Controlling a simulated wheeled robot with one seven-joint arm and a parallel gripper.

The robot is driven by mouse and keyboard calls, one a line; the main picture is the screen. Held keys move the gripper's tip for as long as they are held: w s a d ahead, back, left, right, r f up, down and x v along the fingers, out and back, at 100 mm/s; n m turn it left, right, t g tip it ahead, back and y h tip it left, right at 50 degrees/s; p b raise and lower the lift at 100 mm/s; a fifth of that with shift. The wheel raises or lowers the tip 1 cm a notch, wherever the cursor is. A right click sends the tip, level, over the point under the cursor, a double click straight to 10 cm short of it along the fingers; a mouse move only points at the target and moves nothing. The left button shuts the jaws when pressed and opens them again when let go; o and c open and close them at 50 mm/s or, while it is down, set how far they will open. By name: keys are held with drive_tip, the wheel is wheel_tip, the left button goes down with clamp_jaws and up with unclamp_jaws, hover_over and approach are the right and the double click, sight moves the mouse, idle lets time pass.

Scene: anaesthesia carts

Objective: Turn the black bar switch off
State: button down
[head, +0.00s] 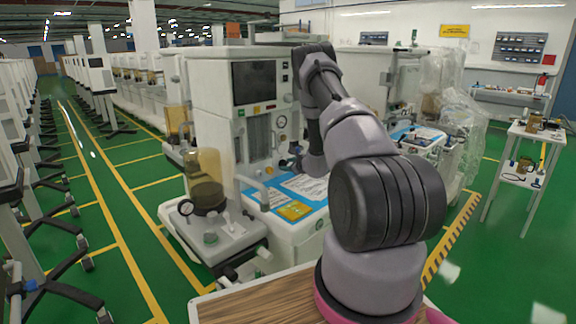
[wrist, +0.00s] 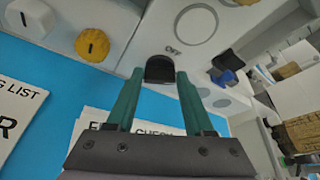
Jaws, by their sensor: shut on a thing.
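In the wrist view the black bar switch (wrist: 159,67) stands on the white panel, its rounded end between my fingertips. A label that reads like "OFF" is printed just beyond it. My gripper (wrist: 160,77) has two green fingers, one on each side of the switch, and is shut on it. The lower part of the switch and its exact angle are hard to tell. In the head view my arm reaches to the front of the anaesthesia cart (head: 212,92), and the arm hides the switch and the fingertips.
A yellow knob (wrist: 91,45) and a white knob (wrist: 30,18) sit left of the switch. A round white disc (wrist: 196,23) is beyond it. The blue worktop (wrist: 58,80) carries printed checklist sheets. A glass canister (head: 207,175) stands at the cart's left.

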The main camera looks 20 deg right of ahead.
drive_tip(key=n, duration=0.1)
drive_tip(key=n+t+h, duration=0.1)
drive_tip(key=n+h, duration=0.1)
drive_tip(key=n, duration=0.1)
drive_tip(key=shift+s+a+f+t, duration=0.15)
drive_tip(key=shift+a+f+t, duration=0.2)
drive_tip(key=shift+f+t, duration=0.05)
drive_tip(key=n, duration=0.1)
drive_tip(key=n+t, duration=0.1)
drive_tip(key=n, duration=0.2)
drive_tip(key=shift+f+t+h, duration=0.3)
drive_tip(key=shift+h, duration=0.1)
drive_tip(key=shift+a+n, duration=0.1)
drive_tip(key=shift+n, duration=0.2)
drive_tip(key=shift+c, duration=1.4)
unclamp_jaws()
drive_tip(key=s, duration=1.1)
drive_tip(key=shift+a+r, duration=0.2)
drive_tip(key=shift+r, duration=0.05)
